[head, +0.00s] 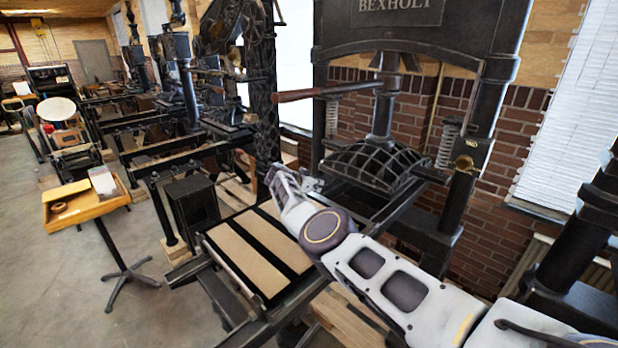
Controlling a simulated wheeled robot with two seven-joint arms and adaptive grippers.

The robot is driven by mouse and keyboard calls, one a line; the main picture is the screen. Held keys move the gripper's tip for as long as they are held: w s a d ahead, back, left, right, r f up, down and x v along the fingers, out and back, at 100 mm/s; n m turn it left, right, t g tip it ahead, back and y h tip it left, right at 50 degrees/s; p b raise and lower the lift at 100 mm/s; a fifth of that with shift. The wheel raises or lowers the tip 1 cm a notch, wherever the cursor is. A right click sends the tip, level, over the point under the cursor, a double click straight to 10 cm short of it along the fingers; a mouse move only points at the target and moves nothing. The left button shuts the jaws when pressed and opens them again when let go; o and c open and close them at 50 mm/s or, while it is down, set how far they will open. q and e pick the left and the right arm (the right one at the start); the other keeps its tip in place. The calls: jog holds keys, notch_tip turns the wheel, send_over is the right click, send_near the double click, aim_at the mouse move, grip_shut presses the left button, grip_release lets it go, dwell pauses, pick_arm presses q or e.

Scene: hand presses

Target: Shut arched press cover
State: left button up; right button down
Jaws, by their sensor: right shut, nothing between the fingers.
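The hand press (478,140) with a BEXHOLT plate stands right of centre. Its black, ribbed, arched piece (378,166) sits low between the uprights, below the central column; I cannot tell whether this is the cover. A flat bed (240,262) with pale panels and dark bars lies on the rails in front of the press. My right arm reaches in from the lower right across the rails. My right gripper (311,183) is shut and empty, just left of the arched piece, beyond the bed's far end. Contact cannot be told. My left gripper is not in view.
A wooden-handled lever (330,91) sticks out left above the arched piece. A tray stand (85,203) is at the left. More black presses (190,110) line the back. Another dark machine (580,245) is close at the right. Floor is clear at lower left.

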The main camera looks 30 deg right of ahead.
jog(key=r+p+v, duration=0.1)
jog(key=v, duration=0.5)
jog(key=shift+d+r+p, duration=0.15)
jog(key=shift+r+p, duration=0.1)
jog(key=shift+p, duration=0.05)
dwell(0.9)
